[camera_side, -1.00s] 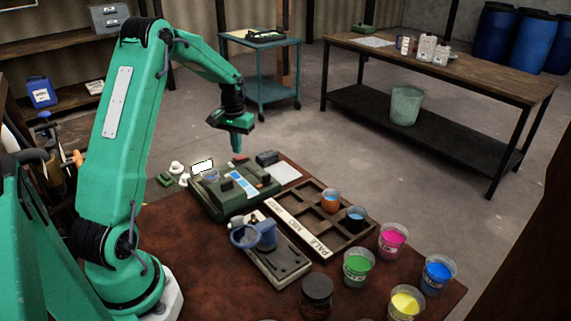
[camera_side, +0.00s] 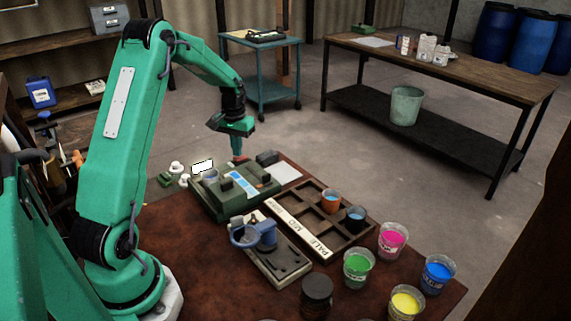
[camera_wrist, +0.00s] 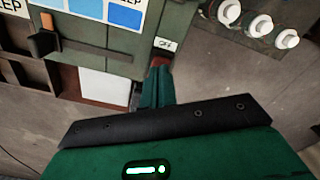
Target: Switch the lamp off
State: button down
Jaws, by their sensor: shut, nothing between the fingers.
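The green console (camera_side: 215,208) stands on the table, with a lit white panel (camera_side: 202,166), perhaps the lamp, at its back left. A red part (camera_side: 241,159) is at the console's back edge. My gripper (camera_side: 238,153) is shut and empty, pointing down at this red part. In the wrist view my closed fingers (camera_wrist: 159,72) cover part of a reddish-brown piece (camera_wrist: 160,59) below a white OFF label (camera_wrist: 166,44). I cannot tell if the fingertips touch it.
A dark lever with an orange end (camera_wrist: 44,38) rises near the blue swatches in the wrist view. White round knobs (camera_wrist: 261,26) are at the upper right. A partitioned tray (camera_side: 318,225), a blue-handled device (camera_side: 262,236) and paint cups (camera_side: 391,238) stand in front of the console.

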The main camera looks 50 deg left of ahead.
jog(key=shift+f, duration=0.65)
dwell(0.5)
jog(key=shift+r, duration=0.1)
jog(key=shift+r, duration=3.45)
